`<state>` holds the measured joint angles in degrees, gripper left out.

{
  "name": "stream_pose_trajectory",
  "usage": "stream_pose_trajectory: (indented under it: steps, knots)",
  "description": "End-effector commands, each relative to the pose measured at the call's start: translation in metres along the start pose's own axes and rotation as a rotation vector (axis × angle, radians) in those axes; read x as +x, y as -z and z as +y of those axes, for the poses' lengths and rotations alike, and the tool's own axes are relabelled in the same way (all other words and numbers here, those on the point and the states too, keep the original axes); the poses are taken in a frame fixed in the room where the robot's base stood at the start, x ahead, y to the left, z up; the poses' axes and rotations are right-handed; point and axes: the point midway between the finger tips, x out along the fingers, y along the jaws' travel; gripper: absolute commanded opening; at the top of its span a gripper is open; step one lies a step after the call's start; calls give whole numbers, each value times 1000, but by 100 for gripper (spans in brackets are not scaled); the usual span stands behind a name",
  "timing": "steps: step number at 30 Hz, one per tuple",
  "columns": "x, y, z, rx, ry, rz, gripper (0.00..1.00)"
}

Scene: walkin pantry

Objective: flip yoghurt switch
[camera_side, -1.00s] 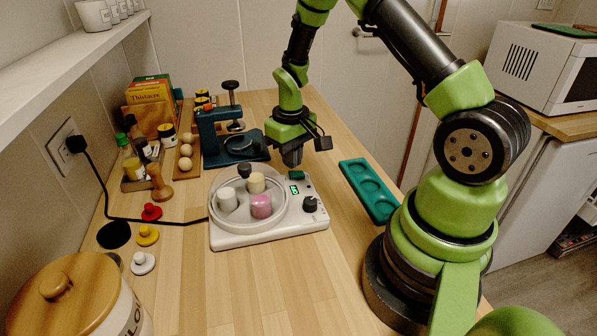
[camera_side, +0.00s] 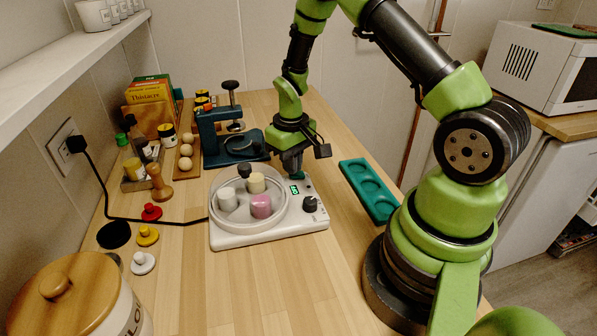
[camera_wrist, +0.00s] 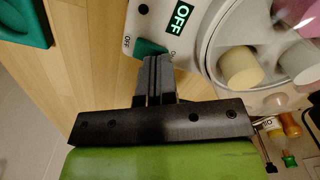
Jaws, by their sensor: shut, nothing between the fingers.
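The white yoghurt maker (camera_side: 245,238) stands on the wooden counter, with a clear round cover over pink, cream and white jars. Its green switch (camera_wrist: 148,47) sits between an OFF and an ON label in the wrist view. The small display (camera_wrist: 180,17) beside it reads OFF. My gripper (camera_side: 292,172) is shut and empty, pointing down at the back right of the machine. In the wrist view my fingertips (camera_wrist: 157,59) are right at the switch, overlapping its edge. I cannot tell whether they touch it. In the side view the gripper partly hides the switch.
A black knob (camera_side: 310,204) sits at the machine's right front. A green tray (camera_side: 369,190) lies to the right, a blue press (camera_side: 217,145) stands behind. A black cable (camera_side: 150,220) runs left to the wall socket.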

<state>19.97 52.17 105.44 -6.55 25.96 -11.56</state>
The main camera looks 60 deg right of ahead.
Motion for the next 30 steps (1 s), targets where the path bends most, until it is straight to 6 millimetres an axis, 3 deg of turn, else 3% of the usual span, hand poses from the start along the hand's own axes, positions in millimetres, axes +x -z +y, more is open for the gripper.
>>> stream_pose_trajectory:
  steps: [17, 30]
  knots:
    - [6, 0, 0, 0, 0, 1, 0]
    - [-30, 1, 0, 0, 0, 3, 0]
